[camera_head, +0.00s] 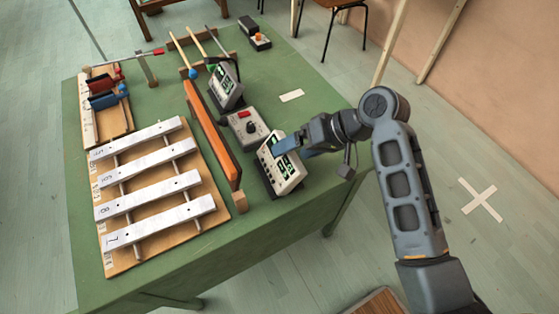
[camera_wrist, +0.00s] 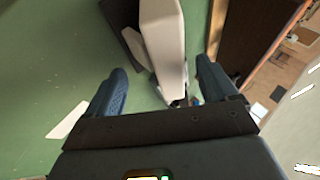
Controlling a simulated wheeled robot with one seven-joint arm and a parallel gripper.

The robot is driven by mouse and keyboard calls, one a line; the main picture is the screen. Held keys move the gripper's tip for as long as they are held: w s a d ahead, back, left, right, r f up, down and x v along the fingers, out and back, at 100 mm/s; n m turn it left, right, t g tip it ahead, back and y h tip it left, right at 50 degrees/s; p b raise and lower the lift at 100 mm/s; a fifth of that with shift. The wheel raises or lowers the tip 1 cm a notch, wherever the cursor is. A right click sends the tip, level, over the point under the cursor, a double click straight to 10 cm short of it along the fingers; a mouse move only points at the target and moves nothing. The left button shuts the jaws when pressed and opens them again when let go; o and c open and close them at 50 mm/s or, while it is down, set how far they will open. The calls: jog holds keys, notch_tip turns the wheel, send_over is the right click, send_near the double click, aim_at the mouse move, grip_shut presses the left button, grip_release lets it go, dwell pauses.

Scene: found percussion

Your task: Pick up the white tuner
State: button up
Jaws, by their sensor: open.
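The white tuner (camera_head: 290,178) is a boxy device with a green-lit screen and small buttons. It stands tilted on a dark base near the right edge of the green table. My gripper (camera_head: 281,149) is at its upper right side in the head view, its blue fingers covering part of it. In the wrist view, the pale tuner body (camera_wrist: 165,42) lies between the two spread blue fingers of my gripper (camera_wrist: 161,68). A gap shows on the left finger's side; contact on the right side cannot be told. My gripper is open.
A grey box with a black knob (camera_head: 248,128) and a second screened device (camera_head: 226,88) stand behind the tuner. An orange board (camera_head: 211,130) stands upright to the left, beside a white-barred xylophone (camera_head: 155,190).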

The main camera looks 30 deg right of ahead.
jog(key=shift+x, duration=1.1)
jog(key=c, duration=1.5)
